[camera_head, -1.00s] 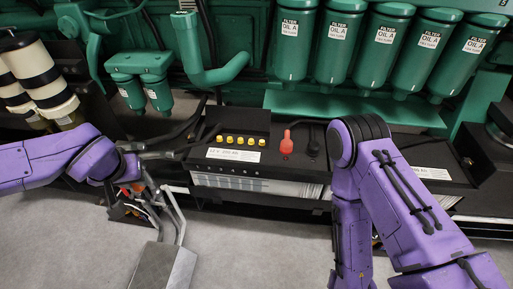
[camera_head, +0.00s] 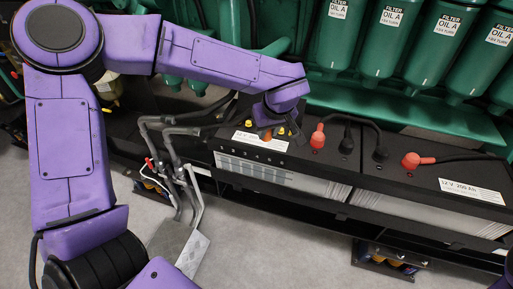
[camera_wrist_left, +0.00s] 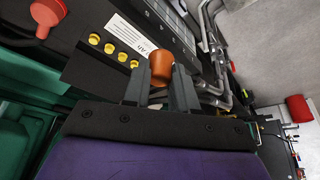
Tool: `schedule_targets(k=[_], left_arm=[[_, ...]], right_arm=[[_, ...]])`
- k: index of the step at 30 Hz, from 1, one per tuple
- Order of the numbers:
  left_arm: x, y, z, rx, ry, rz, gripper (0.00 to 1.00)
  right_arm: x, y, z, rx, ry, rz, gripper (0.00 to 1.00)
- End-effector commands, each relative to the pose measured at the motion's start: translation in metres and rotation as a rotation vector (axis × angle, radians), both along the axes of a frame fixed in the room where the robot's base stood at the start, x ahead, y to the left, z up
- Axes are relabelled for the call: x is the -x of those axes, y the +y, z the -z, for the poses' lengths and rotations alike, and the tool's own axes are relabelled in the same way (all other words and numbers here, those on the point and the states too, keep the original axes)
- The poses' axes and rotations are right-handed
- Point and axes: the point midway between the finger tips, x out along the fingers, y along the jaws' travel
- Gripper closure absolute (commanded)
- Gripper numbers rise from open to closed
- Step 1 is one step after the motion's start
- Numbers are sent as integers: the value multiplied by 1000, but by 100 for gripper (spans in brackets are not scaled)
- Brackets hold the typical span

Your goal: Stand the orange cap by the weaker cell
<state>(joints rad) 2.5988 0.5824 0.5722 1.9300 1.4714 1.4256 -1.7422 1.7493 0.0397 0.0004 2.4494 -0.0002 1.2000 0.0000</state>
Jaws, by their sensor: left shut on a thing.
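My left gripper (camera_head: 267,127) is shut on the orange cap (camera_wrist_left: 161,68), over the front part of the left battery (camera_head: 262,182). The cap also shows in the head view (camera_head: 267,136), small and partly hidden by my gripper. I cannot tell whether it touches the battery top. In the left wrist view a row of yellow caps (camera_wrist_left: 109,48) runs up to beside the orange cap. The head view does not show clearly which cell is the weaker one. My right gripper is out of view.
A red terminal cover (camera_head: 318,137) and black cables stand right of the yellow caps. The right battery (camera_head: 445,180) has another red cover (camera_head: 418,160). Green oil filters (camera_head: 385,45) hang behind. A grey metal stand with bent bars (camera_head: 181,246) is on the floor in front.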

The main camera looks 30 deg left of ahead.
Motion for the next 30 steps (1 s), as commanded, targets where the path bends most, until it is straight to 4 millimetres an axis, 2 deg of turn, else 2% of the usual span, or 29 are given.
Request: schedule_targets(k=[1,5,11,15,18,25,30], left_arm=[[-3,3,6,-2,-3,-72,100],[-16,20,10,1,1,-139,100],[-53,66,35,1,2,-137,100],[-72,90,66,0,4,-132,100],[-81,100,82,1,3,-131,100],[-92,113,102,0,2,-129,100],[-92,112,131,0,2,-127,100]], right_arm=[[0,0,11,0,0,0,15],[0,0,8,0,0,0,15],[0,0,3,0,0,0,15],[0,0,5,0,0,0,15],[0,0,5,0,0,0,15],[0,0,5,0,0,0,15],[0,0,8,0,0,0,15]])
